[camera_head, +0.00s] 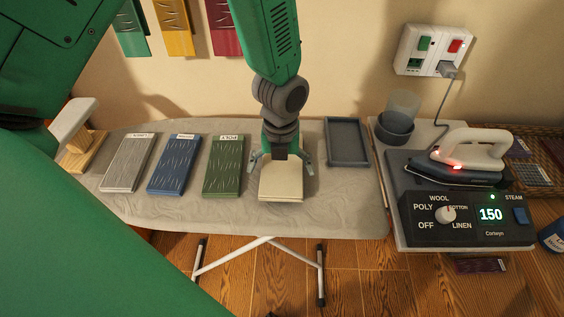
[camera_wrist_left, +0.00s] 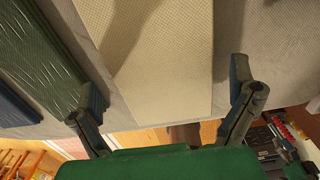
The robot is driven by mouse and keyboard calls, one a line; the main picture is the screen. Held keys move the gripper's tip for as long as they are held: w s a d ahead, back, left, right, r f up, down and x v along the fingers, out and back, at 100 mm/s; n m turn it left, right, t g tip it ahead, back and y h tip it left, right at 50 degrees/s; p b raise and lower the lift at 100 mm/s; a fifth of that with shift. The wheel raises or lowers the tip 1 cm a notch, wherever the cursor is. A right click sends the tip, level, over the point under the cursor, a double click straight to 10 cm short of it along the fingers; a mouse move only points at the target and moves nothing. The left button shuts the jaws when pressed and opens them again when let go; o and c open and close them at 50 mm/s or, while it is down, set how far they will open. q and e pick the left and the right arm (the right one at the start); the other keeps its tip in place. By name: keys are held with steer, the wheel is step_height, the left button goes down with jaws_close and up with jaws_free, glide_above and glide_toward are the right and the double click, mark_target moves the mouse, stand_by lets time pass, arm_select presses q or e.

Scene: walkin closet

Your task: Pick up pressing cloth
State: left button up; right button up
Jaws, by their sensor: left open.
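The pressing cloth looks to be the cream folded cloth (camera_head: 281,187) on the grey ironing board (camera_head: 330,205), right of the green cloth. It also fills the middle of the left wrist view (camera_wrist_left: 160,60). My left gripper (camera_head: 281,168) is above it with its fingers spread, one on each side of the cloth. In the left wrist view the gripper (camera_wrist_left: 168,100) is open with nothing held between its fingers. Whether the fingertips touch the cloth or the board I cannot tell. My right gripper is not in view.
Grey (camera_head: 129,163), blue (camera_head: 174,165) and green (camera_head: 223,166) labelled cloths lie left. A dark tray (camera_head: 347,142) lies right on the board. An iron (camera_head: 465,155) with a lit light rests behind a control box (camera_head: 470,218) reading 150. A wall outlet (camera_head: 433,50) holds its plug.

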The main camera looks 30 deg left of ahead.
arm_select(q)
steer(key=shift+d+f, duration=0.15)
steer(key=shift+f, duration=0.1)
steer(key=shift+d+r, duration=0.1)
steer(key=shift+d, duration=0.15)
steer(key=c, duration=1.1)
steer(key=shift+a+r, duration=0.1)
steer(key=shift+a, duration=0.05)
steer(key=shift+c, duration=0.8)
